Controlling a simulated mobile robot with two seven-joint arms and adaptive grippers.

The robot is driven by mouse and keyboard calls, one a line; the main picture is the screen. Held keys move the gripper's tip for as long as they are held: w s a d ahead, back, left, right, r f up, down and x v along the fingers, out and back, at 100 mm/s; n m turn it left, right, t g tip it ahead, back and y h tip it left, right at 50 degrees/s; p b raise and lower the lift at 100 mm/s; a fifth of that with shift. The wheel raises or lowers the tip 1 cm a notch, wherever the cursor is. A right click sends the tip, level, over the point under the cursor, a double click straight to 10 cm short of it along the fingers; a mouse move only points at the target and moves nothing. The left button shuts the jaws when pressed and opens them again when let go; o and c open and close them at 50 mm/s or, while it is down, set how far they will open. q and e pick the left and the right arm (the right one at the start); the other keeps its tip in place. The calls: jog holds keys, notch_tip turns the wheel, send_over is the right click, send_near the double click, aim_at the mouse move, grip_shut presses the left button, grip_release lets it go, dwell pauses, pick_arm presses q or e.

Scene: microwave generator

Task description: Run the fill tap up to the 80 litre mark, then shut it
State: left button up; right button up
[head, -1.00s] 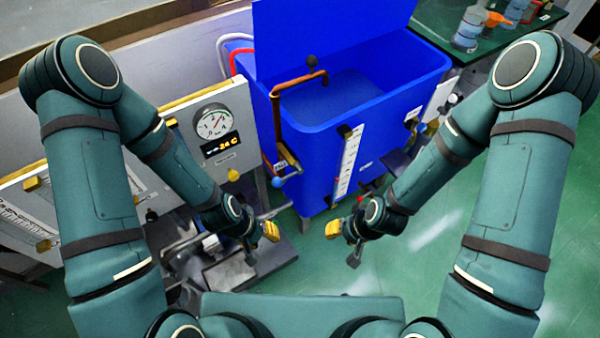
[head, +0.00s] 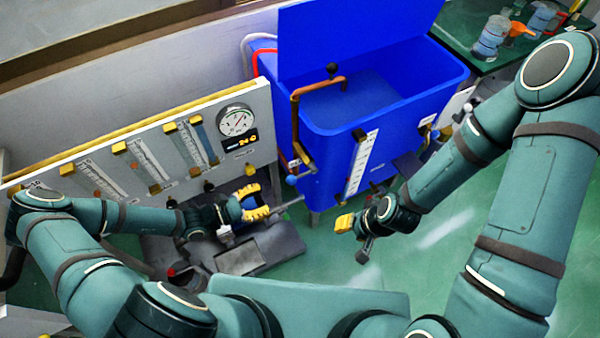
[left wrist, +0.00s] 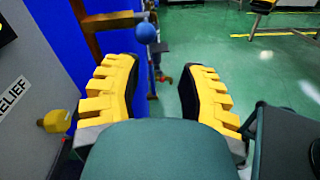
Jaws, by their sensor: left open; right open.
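The blue tank (head: 325,160) stands at the upper middle with its lid up. A copper fill pipe (head: 296,112) rises at its left side and bends over the rim. Low on this pipe is the fill tap (head: 303,155), with a blue ball (head: 292,180) on its handle. The ball (left wrist: 146,33) shows in the left wrist view beyond my fingers, apart from them. A white level scale (head: 362,163) runs down the tank's front; its marks are too small to read. My left gripper (head: 262,202) is open and empty, left of the tap. My right gripper (head: 347,222) is open and empty, before the tank.
A grey panel (head: 195,150) with a dial gauge (head: 236,121) and several flow scales stands left of the tank. A yellow knob (left wrist: 55,121) sits on it, near my left fingers. Green floor (head: 440,245) is open at the right.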

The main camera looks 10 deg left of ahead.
aim_at(296, 178)
pick_arm(q)
jog(key=shift+n+t, duration=0.5)
jog(key=shift+t, duration=0.1)
jog(key=x, duration=0.4)
jog(key=w+x, duration=0.1)
jog(key=x, duration=0.3)
jog(key=a+b+x, duration=0.1)
jog(key=x, duration=0.4)
jog(key=shift+w+d, duration=0.1)
jog(key=shift+w, duration=0.15)
grip_shut()
